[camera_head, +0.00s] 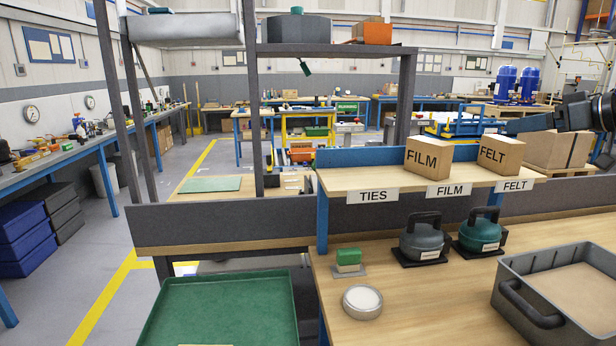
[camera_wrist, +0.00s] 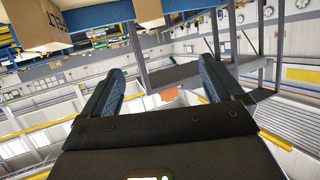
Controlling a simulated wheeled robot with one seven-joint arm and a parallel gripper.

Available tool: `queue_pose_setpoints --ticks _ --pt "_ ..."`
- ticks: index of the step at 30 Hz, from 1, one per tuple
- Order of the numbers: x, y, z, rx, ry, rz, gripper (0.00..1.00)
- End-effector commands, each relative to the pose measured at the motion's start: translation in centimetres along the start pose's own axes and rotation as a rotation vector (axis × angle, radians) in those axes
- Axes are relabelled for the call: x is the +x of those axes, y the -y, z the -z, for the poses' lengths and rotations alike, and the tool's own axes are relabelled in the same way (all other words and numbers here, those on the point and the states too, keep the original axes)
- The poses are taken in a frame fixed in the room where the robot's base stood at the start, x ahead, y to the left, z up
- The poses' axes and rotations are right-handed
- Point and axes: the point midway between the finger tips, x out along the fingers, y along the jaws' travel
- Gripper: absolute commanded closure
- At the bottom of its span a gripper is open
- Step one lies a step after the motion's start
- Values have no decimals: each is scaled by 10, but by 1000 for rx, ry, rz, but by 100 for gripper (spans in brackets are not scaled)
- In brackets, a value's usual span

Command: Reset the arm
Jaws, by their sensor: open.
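My gripper (camera_wrist: 160,75) shows in the wrist view with its two dark blue fingers spread apart. Nothing is between them but the distant room.
The shelf (camera_head: 350,180) holds the FILM box (camera_head: 428,157) and the FELT box. Below are two dark-handled devices (camera_head: 421,240), a green block (camera_head: 348,256), a round tin (camera_head: 362,301) and a grey tray (camera_head: 510,265). A green tray (camera_head: 160,310) is at front left.

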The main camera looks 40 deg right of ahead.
Motion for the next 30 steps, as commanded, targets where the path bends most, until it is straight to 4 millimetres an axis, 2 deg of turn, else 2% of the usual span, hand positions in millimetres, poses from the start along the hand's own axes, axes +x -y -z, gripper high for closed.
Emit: queue_pose_setpoints --ticks 8,13,18,21,26,30 --pt "54 31 -30 77 -56 18 6" --pt "100 67 -63 153 -97 28 6" --pt "149 125 -114 253 -133 26 6" --pt "170 163 -145 302 -143 19 6" --pt "187 225 -198 366 -144 0 6" --pt "188 278 -244 400 -132 -22 6"
